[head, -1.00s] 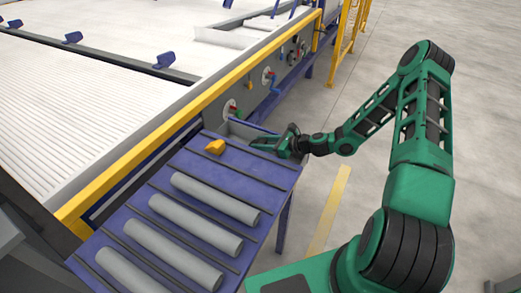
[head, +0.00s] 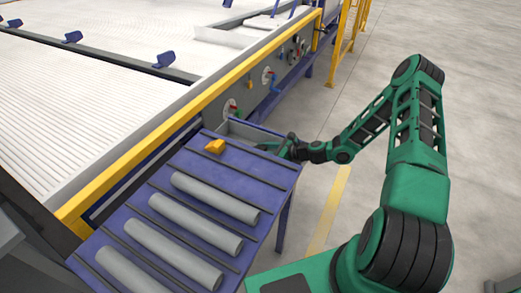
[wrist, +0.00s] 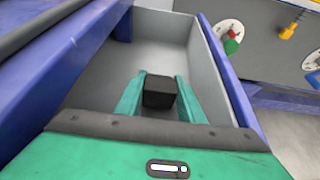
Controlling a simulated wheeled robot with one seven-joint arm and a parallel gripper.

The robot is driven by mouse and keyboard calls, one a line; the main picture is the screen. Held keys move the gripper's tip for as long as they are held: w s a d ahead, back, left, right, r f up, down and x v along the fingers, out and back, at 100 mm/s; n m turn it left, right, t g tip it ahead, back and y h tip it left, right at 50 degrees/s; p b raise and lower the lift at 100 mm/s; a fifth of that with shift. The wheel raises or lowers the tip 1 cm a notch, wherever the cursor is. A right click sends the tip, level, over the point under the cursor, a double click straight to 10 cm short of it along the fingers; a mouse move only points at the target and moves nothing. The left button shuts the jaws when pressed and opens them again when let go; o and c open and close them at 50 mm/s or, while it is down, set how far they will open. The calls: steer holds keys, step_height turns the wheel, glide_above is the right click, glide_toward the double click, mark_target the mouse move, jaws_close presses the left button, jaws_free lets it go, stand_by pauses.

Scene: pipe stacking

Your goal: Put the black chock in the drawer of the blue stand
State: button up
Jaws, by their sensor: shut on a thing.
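The black chock (wrist: 159,92) is a small dark block between the two green fingers of my gripper (wrist: 160,95) in the wrist view. My gripper is shut on it. The block and fingers are over the grey open drawer (wrist: 185,28) of the blue stand; I cannot tell whether the block touches the drawer floor. In the head view the blue stand (head: 243,165) is at the centre, with the drawer (head: 250,131) open at its far end. My gripper (head: 272,146) is at the drawer there, its fingers partly hidden by the stand's edge, and the chock is hidden.
A large machine with a yellow rail (head: 180,126) runs along the left. Knobs and handles (head: 268,76) face the drawer side. Floor to the right is open.

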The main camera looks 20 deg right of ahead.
steer(key=o, duration=1.1)
steer(key=shift+r, duration=0.5)
steer(key=v, duration=1.2)
steer(key=shift+r, duration=0.2)
